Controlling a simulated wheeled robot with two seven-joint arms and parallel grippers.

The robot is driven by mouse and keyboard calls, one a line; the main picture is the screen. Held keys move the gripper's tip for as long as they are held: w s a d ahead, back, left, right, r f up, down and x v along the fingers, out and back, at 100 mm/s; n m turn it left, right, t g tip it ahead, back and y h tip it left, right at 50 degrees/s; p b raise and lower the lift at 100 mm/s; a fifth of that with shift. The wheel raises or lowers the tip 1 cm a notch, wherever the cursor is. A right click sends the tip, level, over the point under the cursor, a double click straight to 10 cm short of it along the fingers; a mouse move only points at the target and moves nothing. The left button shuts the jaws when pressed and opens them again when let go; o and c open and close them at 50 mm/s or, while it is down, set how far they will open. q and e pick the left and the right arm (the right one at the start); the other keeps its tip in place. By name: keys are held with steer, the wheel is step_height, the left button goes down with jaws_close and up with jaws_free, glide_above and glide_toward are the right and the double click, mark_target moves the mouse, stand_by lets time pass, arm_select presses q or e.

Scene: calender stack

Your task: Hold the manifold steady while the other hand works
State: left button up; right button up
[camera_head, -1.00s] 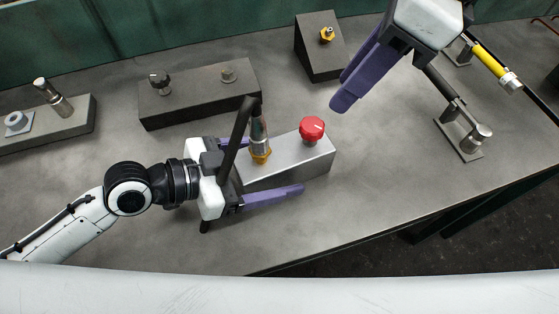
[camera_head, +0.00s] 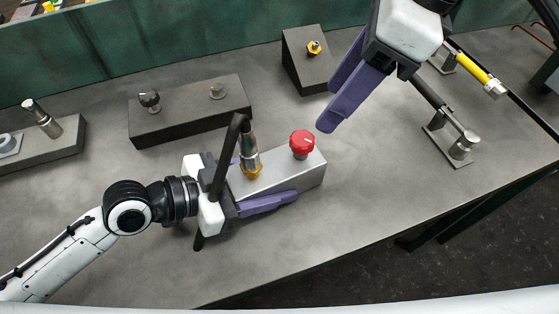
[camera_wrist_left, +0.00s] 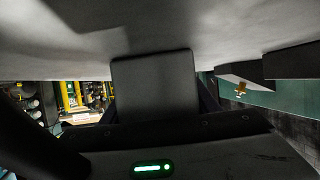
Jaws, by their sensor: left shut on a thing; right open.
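The manifold (camera_head: 290,180) is a silver-grey block on the table in the head view. A red knob (camera_head: 302,143) stands on its right end, and a metal fitting with a brass-coloured base (camera_head: 250,160) stands on its left end. My left gripper (camera_head: 268,183) is shut on the manifold from the left; its near purple finger lies along the front side, and the far finger is mostly hidden behind the fitting. In the left wrist view the manifold's grey end (camera_wrist_left: 155,85) shows close up. My right gripper (camera_head: 335,108) is open and empty above the table, up and right of the red knob.
A dark block with two fittings (camera_head: 190,108) lies behind left, and a wedge with a brass fitting (camera_head: 307,70) behind. Another block (camera_head: 60,140) sits far left. A stand with a cylinder (camera_head: 450,140) and a yellow-handled tool (camera_head: 475,70) are at right. The table front is clear.

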mark_target(303, 138)
steer(key=w+a+r+n+g+h, duration=0.1)
steer(key=a+r+n+h, duration=0.25)
steer(key=n, duration=1.45)
steer(key=f, duration=1.2)
steer(key=shift+w+a+f, duration=0.2)
steer(key=shift+f, duration=0.1)
steer(key=shift+c, duration=0.3)
steer(key=c, duration=1)
